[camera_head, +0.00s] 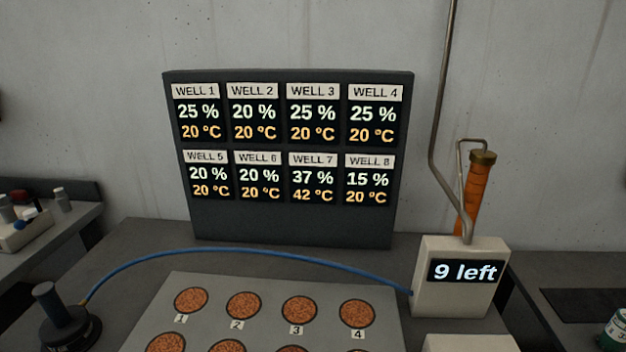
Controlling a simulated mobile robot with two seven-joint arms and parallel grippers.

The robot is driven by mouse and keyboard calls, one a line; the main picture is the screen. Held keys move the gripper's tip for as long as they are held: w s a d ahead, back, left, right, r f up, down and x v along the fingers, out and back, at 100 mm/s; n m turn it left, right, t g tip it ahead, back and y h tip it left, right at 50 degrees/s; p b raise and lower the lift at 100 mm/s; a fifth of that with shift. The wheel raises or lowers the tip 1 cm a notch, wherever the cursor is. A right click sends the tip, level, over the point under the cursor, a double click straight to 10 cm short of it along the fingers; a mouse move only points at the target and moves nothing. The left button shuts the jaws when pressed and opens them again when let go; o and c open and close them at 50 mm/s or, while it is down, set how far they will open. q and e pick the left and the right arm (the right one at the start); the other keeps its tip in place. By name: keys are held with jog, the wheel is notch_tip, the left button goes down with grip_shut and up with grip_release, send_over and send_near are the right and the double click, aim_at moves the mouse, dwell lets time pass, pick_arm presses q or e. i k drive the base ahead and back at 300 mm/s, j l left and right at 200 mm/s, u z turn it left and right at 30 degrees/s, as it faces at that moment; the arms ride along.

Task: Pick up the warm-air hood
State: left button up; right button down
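A dark, round-based tool with an upright knob handle (62,325), which looks like the warm-air hood, stands on the grey bench at the lower left. Its base is partly cut off by the bottom edge. A blue hose (240,251) joins it at a brass fitting and arches right to a pale box (455,300) whose display reads "9 left". Neither of my grippers is in view, and nothing is touching the hood.
A grey plate (270,300) with numbered round wells of brown granules lies at the front middle. Behind it stands a dark display board (290,222); well 7 reads 37 % and 42 °C. An orange cylinder (477,195) and metal pipe rise by the box. Side benches flank the bench.

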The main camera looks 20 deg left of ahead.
aim_at(65, 329)
jog(key=u, duration=2.4)
jog(key=i+j, duration=0.2)
jog(key=j, duration=0.2)
jog(key=i+j, duration=0.2)
jog(key=j, duration=0.15)
jog(key=i+j+z, duration=0.25)
jog(key=j+z, duration=0.3)
jog(key=j, duration=0.15)
jog(key=i+j+z, duration=0.1)
jog(key=j+z, duration=0.15)
jog(key=j, duration=0.15)
